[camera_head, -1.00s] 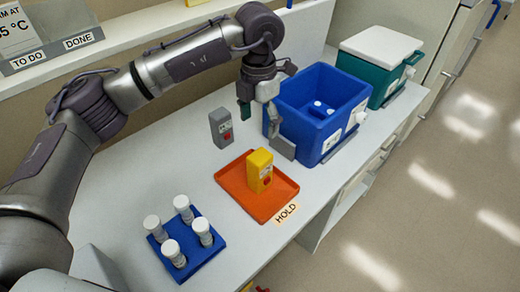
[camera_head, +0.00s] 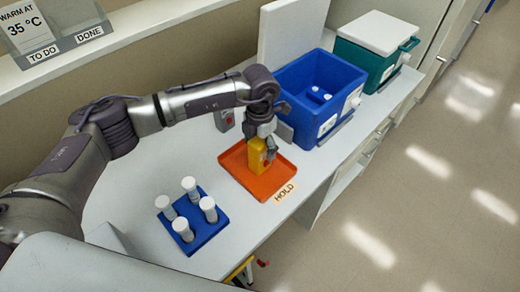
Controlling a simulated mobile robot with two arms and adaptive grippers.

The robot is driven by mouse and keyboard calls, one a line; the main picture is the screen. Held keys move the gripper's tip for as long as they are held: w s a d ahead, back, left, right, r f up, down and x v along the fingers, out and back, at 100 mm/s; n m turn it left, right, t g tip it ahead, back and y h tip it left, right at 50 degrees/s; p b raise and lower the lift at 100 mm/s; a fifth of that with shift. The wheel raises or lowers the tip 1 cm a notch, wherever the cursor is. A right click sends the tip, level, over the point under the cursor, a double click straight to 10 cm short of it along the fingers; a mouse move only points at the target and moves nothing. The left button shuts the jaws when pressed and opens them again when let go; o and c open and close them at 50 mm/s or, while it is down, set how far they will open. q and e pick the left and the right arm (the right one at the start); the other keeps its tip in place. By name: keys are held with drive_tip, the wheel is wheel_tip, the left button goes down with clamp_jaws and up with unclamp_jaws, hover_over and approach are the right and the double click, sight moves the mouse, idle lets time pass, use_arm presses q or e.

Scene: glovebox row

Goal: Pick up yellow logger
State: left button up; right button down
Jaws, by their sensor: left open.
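My left gripper (camera_head: 264,146) is open and points down at the logger's top. One finger shows at the logger's right side; the other is hard to make out, so I cannot tell whether the fingers touch it. The gripper hides part of the logger's top. My right gripper is not in view.
A grey device (camera_head: 224,120) stands behind the tray, partly hidden by my arm. A blue rack (camera_head: 207,232) with several white-capped vials is at front left. An open blue bin (camera_head: 305,110) and a lidded teal box (camera_head: 362,65) stand at back right.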

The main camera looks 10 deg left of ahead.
use_arm(q)
drive_tip(key=shift+f, duration=0.2)
drive_tip(key=shift+r, duration=0.1)
drive_tip(key=c, duration=1.3)
